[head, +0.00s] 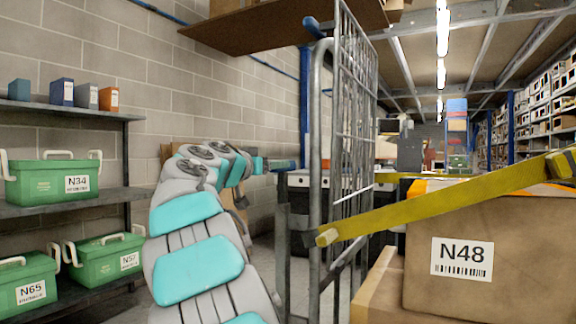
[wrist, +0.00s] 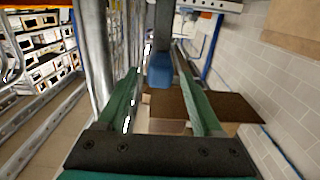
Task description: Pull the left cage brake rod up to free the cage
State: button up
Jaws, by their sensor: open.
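The tall wire cage (head: 352,130) stands right of my gripper in the head view, its grey tube post nearest me. My gripper (head: 288,164) is level beside that post, at the end of my white and teal arm. In the wrist view my gripper (wrist: 165,100) has its two green fingers spread apart. A dark rod with a blue end (wrist: 160,70), apparently the brake rod, shows in the gap between the fingers. I cannot tell whether it touches either finger. The cage's tube (wrist: 96,50) passes left of the fingers there. The rod's lower end is hidden.
A yellow strap or bar (head: 440,205) crosses in front of the cage on the right, near the N48 carton (head: 420,285). A shelf (head: 75,200) with green crates stands at the left. A brown board (head: 270,28) hangs overhead.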

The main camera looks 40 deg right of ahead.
jog(key=shift+p+x, duration=0.65)
jog(key=shift+x, duration=3.2)
grip_shut()
